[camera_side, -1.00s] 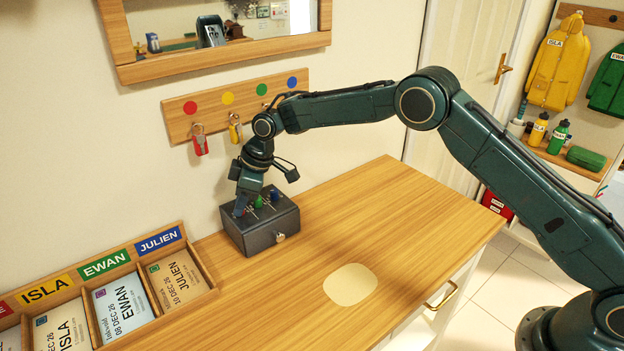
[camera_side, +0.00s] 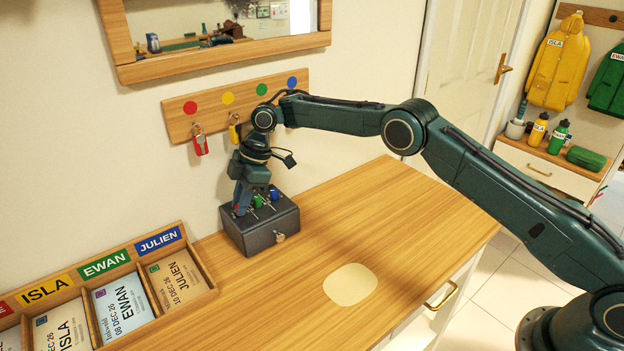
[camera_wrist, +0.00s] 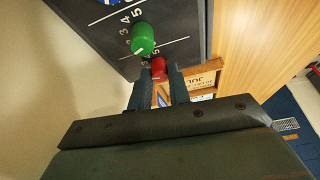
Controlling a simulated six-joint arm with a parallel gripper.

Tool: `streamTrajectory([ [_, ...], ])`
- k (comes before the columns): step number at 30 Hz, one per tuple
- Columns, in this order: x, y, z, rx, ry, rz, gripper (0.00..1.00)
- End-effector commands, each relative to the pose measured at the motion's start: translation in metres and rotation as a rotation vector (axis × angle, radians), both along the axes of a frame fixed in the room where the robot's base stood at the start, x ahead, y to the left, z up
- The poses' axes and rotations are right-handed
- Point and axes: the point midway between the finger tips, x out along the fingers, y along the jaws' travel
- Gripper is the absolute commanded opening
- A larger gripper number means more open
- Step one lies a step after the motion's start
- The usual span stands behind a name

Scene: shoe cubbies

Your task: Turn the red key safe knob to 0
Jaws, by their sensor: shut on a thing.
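The key safe (camera_side: 262,234) is a dark grey box on the wooden counter, with a row of coloured knobs on top. The red knob (camera_wrist: 159,68) shows in the wrist view between my two fingertips; its pointer and most of its digits are hidden. My gripper (camera_side: 240,209) reaches down over the left end of the box and is shut on the red knob; it also shows in the wrist view (camera_wrist: 161,80). The green knob (camera_wrist: 143,39) stands beside it, with a white mark and printed digits around it. The blue knob (camera_side: 274,194) is farther right.
A peg board (camera_side: 235,105) with coloured dots and hanging keys is on the wall behind my wrist. A tray of name cards (camera_side: 190,254) lies left of the safe. The counter (camera_side: 390,220) to the right is clear apart from a pale pad (camera_side: 350,284).

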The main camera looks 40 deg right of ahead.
Motion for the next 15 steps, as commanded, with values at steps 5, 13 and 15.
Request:
streamTrajectory([
  [5,-0.0002,-0.0007,0.0000,-0.001,0.002,0.007,0.00],
  [13,-0.0002,-0.0006,0.0000,-0.001,0.002,0.006,0.00],
  [15,-0.0002,-0.0006,0.0000,-0.001,0.002,0.006,0.28],
])
